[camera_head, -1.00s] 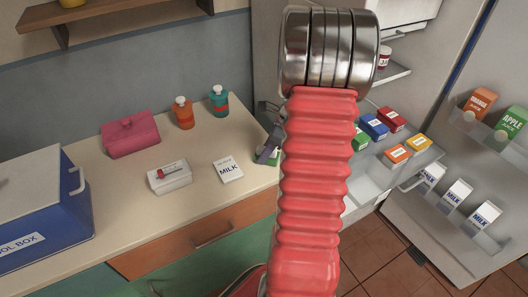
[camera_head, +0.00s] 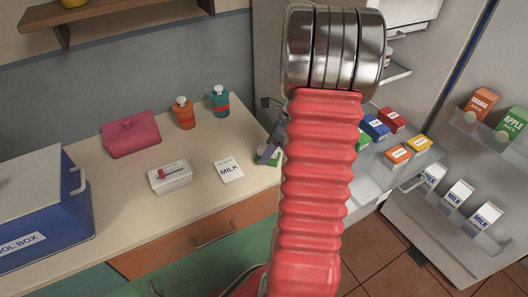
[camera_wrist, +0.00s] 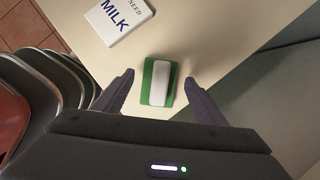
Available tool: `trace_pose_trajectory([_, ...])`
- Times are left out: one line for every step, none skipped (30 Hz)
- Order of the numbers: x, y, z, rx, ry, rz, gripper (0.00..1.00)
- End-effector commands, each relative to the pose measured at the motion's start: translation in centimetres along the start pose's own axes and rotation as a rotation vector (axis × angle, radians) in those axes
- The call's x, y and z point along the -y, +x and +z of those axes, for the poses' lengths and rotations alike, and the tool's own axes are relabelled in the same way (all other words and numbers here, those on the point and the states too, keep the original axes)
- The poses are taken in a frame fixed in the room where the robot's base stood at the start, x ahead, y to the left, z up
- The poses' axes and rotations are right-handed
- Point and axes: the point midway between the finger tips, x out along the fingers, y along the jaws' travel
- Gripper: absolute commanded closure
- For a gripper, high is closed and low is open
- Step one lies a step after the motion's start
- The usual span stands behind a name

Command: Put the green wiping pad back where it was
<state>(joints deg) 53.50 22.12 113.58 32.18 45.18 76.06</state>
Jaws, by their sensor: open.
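The green wiping pad (camera_wrist: 147,83) with a white block-shaped top lies on the counter in the wrist view. In the head view only a green edge of it shows (camera_head: 274,159), mostly hidden behind my arm. My gripper (camera_wrist: 160,84) is open, with its two fingers on either side of the pad and bare counter showing between each finger and the pad. In the head view a small part of my gripper (camera_head: 268,152) shows beside the arm, at the counter's right end.
A MILK note (camera_head: 229,171) lies left of the pad. A white box with a red-marked top (camera_head: 170,180), a pink case (camera_head: 131,137), two bottles and a blue tool box (camera_head: 45,215) stand further left. An open fridge with cartons is at right.

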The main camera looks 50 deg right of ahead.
Motion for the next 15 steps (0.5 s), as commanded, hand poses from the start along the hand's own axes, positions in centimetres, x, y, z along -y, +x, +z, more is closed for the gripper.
trace_pose_trajectory([0.1,-0.8,0.0,0.001,0.000,-0.003,0.35])
trace_pose_trajectory([0.1,-1.3,0.0,0.001,0.000,-0.003,0.35])
trace_pose_trajectory([0.1,-1.9,0.0,0.001,0.000,-0.004,0.35])
trace_pose_trajectory([0.1,-2.4,0.0,0.001,0.000,-0.003,0.35])
trace_pose_trajectory([0.1,-2.9,0.0,0.000,0.000,-0.004,0.35])
trace_pose_trajectory([0.1,-3.7,0.0,0.000,0.000,-0.003,0.35])
trace_pose_trajectory([0.1,-4.2,0.0,0.001,0.000,-0.004,0.35])
trace_pose_trajectory([0.1,-4.7,0.0,0.001,0.000,-0.004,0.35])
trace_pose_trajectory([0.1,-5.4,0.0,0.001,0.000,-0.003,0.35])
trace_pose_trajectory([0.1,-6.0,0.0,0.000,0.000,-0.004,0.35])
trace_pose_trajectory([0.1,-6.5,0.0,0.000,-0.001,-0.004,0.35])
trace_pose_trajectory([0.1,-7.2,0.0,0.001,0.000,-0.003,0.35])
trace_pose_trajectory([0.1,-7.6,0.0,0.001,0.000,-0.003,0.35])
trace_pose_trajectory([0.0,-8.1,0.0,0.001,0.000,-0.003,0.35])
trace_pose_trajectory([0.0,-8.7,0.0,0.001,0.001,-0.003,0.35])
